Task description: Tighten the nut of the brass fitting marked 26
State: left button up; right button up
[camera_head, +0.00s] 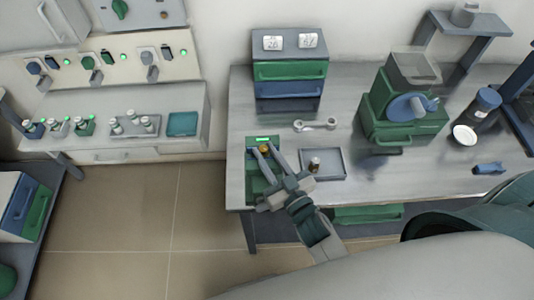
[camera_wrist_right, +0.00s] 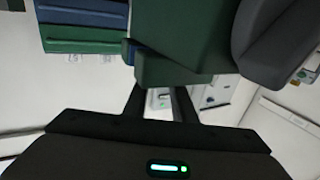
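A brass fitting (camera_head: 265,148) sits at a green block (camera_head: 252,181) with a lit green display on the bench's left end. My right gripper (camera_head: 264,149) reaches it from the front, its two fingers apart, one on each side of the brass; contact cannot be made out. In the right wrist view the fingers (camera_wrist_right: 160,103) are also apart, with a green block beyond them; the brass does not show there. A plate marked 26 (camera_head: 272,43) and another beside it (camera_head: 308,41) lie on the drawer cabinet. A grey wrench (camera_head: 315,125) lies behind a tray. My left gripper is not in view.
The grey tray (camera_head: 336,171) right of my gripper holds a small fitting (camera_head: 315,163). The drawer cabinet (camera_head: 290,71) stands behind. A green machine (camera_head: 402,127) with a blue disc stands right. Bare bench lies left of the cabinet and between tray and machine.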

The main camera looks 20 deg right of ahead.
jog(key=shift+o, duration=1.1)
jog(key=shift+s+f, duration=0.1)
jog(key=shift+s+f, duration=0.1)
jog(key=shift+s, duration=0.35)
jog(key=s+d+b, duration=0.2)
jog(key=s+b, duration=0.4)
jog(key=s, duration=1)
jog(key=shift+d, duration=0.4)
